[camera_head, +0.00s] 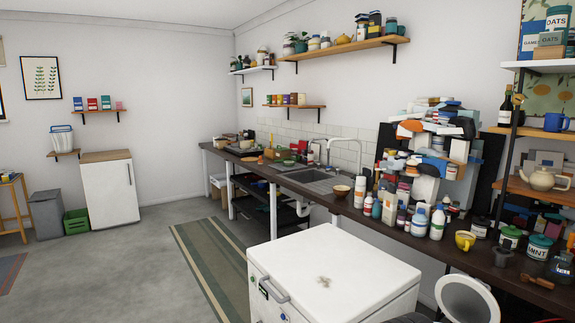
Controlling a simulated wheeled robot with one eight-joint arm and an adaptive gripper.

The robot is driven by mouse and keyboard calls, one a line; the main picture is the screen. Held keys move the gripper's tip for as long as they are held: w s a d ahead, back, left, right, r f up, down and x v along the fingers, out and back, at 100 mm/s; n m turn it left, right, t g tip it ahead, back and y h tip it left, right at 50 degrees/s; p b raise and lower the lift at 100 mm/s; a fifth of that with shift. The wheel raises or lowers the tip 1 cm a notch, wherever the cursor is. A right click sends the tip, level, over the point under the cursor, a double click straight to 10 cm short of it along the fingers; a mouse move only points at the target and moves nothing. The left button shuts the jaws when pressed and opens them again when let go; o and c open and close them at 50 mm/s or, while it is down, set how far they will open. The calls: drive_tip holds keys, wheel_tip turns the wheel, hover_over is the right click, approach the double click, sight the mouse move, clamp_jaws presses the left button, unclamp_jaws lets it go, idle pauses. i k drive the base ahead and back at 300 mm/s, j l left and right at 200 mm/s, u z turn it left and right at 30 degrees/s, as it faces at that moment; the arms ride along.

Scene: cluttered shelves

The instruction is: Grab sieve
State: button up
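I cannot make out a sieve for certain in the head view. The small items on the long dark counter (262,178) and on the shelves are too small or too crowded to tell one. A small brown bowl (341,191) stands on the counter beside the sink (318,181). A white and blue basket-like container (62,138) sits on a low wall shelf at the left. My gripper is not in view.
A white chest appliance (350,270) blocks the front middle. A big pile of mixed containers (430,160) crowds the counter at right, beside a shelf unit holding a teapot (543,179). A striped rug (215,262) lies left of it.

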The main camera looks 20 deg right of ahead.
sight(290, 163)
drive_tip(key=i+j+u, duration=0.55)
drive_tip(key=i, duration=0.2)
drive_tip(key=i+j+u, duration=0.15)
drive_tip(key=i, duration=0.45)
drive_tip(key=i+j+u, duration=0.1)
drive_tip(key=i, duration=0.45)
drive_tip(key=i+j+u, duration=0.15)
drive_tip(key=i, duration=0.45)
drive_tip(key=i+z, duration=0.25)
drive_tip(key=i, duration=0.25)
drive_tip(key=i+z, duration=0.25)
drive_tip(key=i, duration=0.3)
drive_tip(key=i+j+z, duration=0.25)
drive_tip(key=i, duration=0.25)
drive_tip(key=i+j+z, duration=0.25)
drive_tip(key=i, duration=0.25)
drive_tip(key=i+l+z, duration=0.35)
drive_tip(key=i+z, duration=0.15)
drive_tip(key=i, duration=0.2)
drive_tip(key=i+l+z, duration=0.1)
drive_tip(key=i+z, duration=0.4)
drive_tip(key=i, duration=0.2)
drive_tip(key=i+j+z, duration=0.25)
drive_tip(key=i+z, duration=0.25)
drive_tip(key=i, duration=0.2)
drive_tip(key=i+j+z, duration=0.1)
drive_tip(key=i+z, duration=0.25)
drive_tip(key=i, duration=1.4)
